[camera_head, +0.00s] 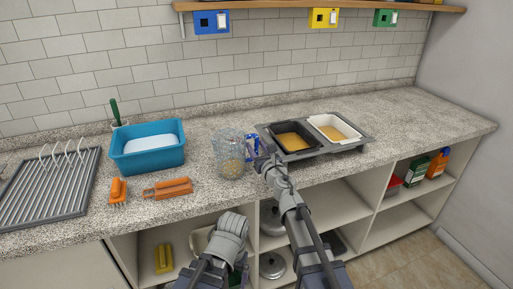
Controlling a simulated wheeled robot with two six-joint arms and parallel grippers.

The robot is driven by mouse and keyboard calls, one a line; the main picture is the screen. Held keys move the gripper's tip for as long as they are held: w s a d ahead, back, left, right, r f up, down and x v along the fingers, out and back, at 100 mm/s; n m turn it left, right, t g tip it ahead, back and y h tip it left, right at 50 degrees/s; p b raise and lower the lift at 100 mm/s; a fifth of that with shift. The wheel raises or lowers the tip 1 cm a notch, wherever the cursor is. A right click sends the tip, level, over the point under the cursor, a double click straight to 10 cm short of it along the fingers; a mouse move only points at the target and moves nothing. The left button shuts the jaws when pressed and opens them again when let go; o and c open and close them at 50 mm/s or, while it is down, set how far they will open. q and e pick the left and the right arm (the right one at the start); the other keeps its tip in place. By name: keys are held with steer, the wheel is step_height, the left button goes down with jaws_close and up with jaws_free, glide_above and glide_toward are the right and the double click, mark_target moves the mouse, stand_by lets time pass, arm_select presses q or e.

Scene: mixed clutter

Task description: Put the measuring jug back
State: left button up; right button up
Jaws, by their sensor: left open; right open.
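A clear measuring jug (228,155) stands upright on the speckled countertop, in the middle, near the front edge. Something yellowish shows in its lower part. My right gripper (265,157) is open just to the right of the jug, at counter height. I cannot tell whether it touches the jug. A small blue and white item (252,147) is partly hidden behind the gripper. My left gripper (231,226) is low in front of the shelves, below the counter edge. It is open and empty, with its fingertips hard to make out.
A blue basin (147,160), an orange brush (118,191) and a brown-orange item (168,189) lie left of the jug, beyond them a dish rack (50,190). A grey tray (345,145) with black and white pans stands right.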

steer(key=shift+r, duration=0.2)
steer(key=v, duration=0.7)
steer(key=shift+s+f, duration=0.1)
steer(key=shift+s, duration=0.2)
